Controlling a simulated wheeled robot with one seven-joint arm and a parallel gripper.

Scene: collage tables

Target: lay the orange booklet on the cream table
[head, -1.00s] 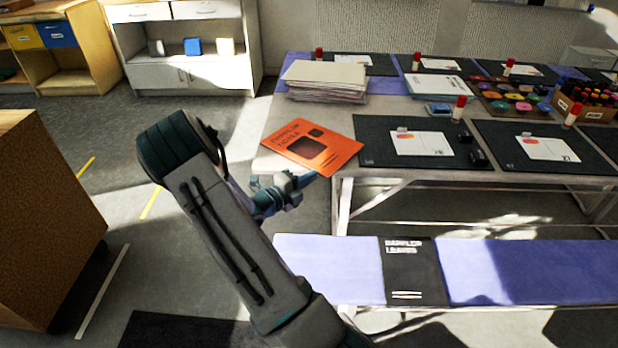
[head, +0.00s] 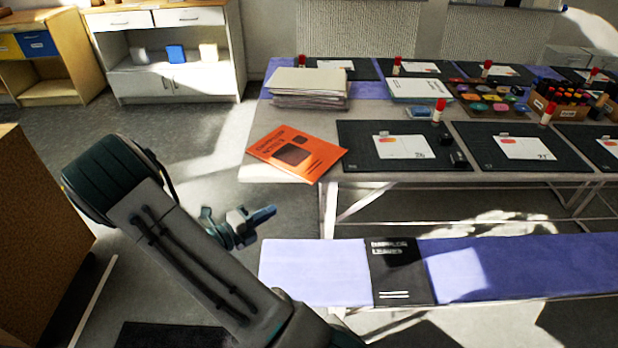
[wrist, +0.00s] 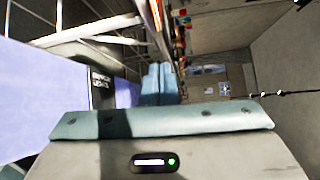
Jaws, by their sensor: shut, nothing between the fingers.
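The orange booklet (head: 296,153) lies flat near the left front corner of the long cream-topped table (head: 262,173), in the head view. Its lower corner reaches the table's front edge. My gripper (head: 268,214) is apart from the booklet, in front of and below it, off the table's left front corner. Its fingers are shut with nothing between them.
A stack of papers (head: 308,86) stands behind the booklet. Dark mats (head: 366,140) with cards and glue sticks lie to its right. A bench with purple cloth (head: 310,272) and a black booklet (head: 400,270) stands in front. A brown cabinet (head: 40,220) is at left.

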